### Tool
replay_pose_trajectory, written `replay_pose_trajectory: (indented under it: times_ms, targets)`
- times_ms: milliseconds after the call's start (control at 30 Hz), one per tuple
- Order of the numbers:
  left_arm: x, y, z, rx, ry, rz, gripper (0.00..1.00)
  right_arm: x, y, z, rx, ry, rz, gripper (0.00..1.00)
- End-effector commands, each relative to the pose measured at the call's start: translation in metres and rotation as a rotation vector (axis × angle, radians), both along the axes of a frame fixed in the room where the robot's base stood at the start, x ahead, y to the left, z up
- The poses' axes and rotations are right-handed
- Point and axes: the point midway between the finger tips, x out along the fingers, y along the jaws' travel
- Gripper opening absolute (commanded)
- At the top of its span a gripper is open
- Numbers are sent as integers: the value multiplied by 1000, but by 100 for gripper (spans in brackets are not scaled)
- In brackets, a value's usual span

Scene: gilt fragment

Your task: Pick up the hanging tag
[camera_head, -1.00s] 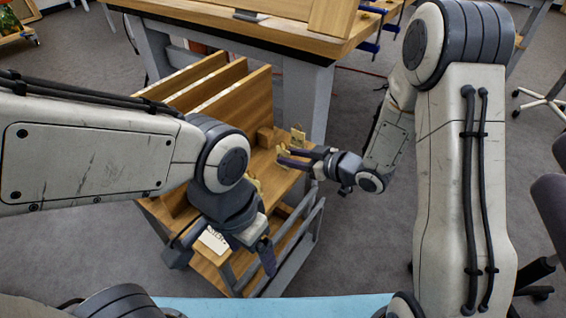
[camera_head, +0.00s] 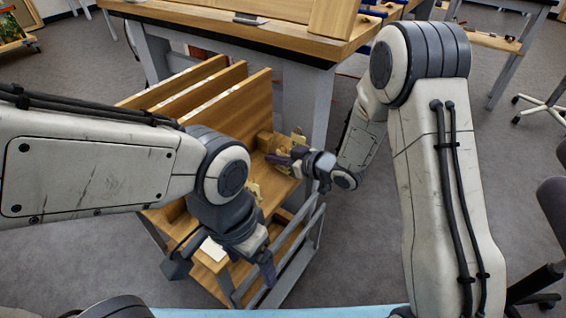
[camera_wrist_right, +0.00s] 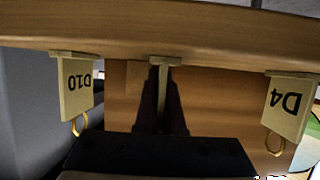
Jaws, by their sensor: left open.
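Several small tan tags hang from a wooden edge. In the right wrist view, one marked D10 (camera_wrist_right: 76,88) hangs at left and one marked D4 (camera_wrist_right: 287,105) at right, each with a brass ring. A middle tag (camera_wrist_right: 162,78) shows edge-on between the dark fingers of my right gripper (camera_wrist_right: 163,100); I cannot tell whether they press on it. In the head view, my right gripper (camera_head: 285,158) is at the tags (camera_head: 298,138) by the wooden unit. My left gripper (camera_head: 222,266) is open and empty, low at the unit's near end.
The wooden unit (camera_head: 245,110) has upright dividers and stands on a grey-framed cart (camera_head: 300,250). A workbench (camera_head: 270,35) is behind it. A white card (camera_head: 213,248) lies near my left gripper. Grey floor (camera_head: 370,250) is open to the right.

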Motion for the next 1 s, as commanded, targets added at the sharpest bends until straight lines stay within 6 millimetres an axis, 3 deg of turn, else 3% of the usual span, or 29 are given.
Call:
replay_pose_trajectory:
  times_ms: [367, 667, 1000]
  targets:
    - [0, 0, 2, 0, 0, 0, 84, 0, 0, 4, 0, -1, 0, 0]
    - [0, 0, 23, 0, 0, 0, 84, 0, 0, 46, 1, -4, -1, 0]
    - [0, 0, 49, 0, 0, 0, 84, -22, -73, 90, 1, -1, -8, 0]
